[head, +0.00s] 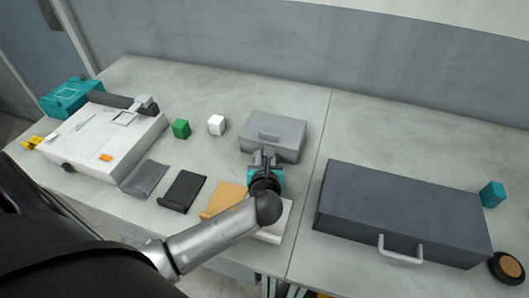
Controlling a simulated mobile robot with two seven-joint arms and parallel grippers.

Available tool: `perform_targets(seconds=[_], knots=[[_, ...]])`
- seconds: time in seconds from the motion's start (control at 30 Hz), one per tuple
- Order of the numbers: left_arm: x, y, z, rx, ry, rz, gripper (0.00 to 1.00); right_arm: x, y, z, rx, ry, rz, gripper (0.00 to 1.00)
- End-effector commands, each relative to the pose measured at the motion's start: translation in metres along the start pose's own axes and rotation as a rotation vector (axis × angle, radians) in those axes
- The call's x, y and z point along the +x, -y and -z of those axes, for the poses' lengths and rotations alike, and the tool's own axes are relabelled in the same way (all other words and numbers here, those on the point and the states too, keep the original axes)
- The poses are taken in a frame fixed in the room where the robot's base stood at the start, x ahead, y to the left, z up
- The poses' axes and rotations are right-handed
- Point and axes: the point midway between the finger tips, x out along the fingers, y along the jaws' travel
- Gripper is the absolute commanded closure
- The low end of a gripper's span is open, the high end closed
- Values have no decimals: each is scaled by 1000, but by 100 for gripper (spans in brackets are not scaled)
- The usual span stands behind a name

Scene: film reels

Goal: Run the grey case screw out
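A small grey case (282,129) with a bar handle on its lid stands in the middle of the bench. My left gripper (264,156) is at the case's front face, and its fingers look close to or touching it. Two finger shapes show close together, but I cannot tell whether they are open or shut on anything. No screw can be made out; the gripper and wrist cover part of the case's front. My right gripper is not in view.
A large dark case (400,200) with a front handle stands on the right. A white machine (100,140) is at the left, beside a teal box (70,94). Pouches lie in front.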

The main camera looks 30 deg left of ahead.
Motion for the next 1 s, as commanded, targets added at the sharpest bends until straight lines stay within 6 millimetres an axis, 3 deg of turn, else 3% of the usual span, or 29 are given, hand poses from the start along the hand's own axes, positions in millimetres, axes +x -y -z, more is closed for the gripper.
perform_targets(seconds=[0.27, 0.3, 0.57, 0.87, 1.0], knots=[[0, 0, 0, 0, 1, -3, 100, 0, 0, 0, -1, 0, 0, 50], [0, 0, 0, 0, 1, -3, 72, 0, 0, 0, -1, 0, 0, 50], [0, 0, 0, 0, 1, -2, 45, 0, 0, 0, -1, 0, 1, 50], [-3, 0, 0, 1, 1, 0, 45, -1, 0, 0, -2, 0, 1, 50], [-20, 0, 0, 1, -1, 2, 45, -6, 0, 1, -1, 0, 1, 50]])
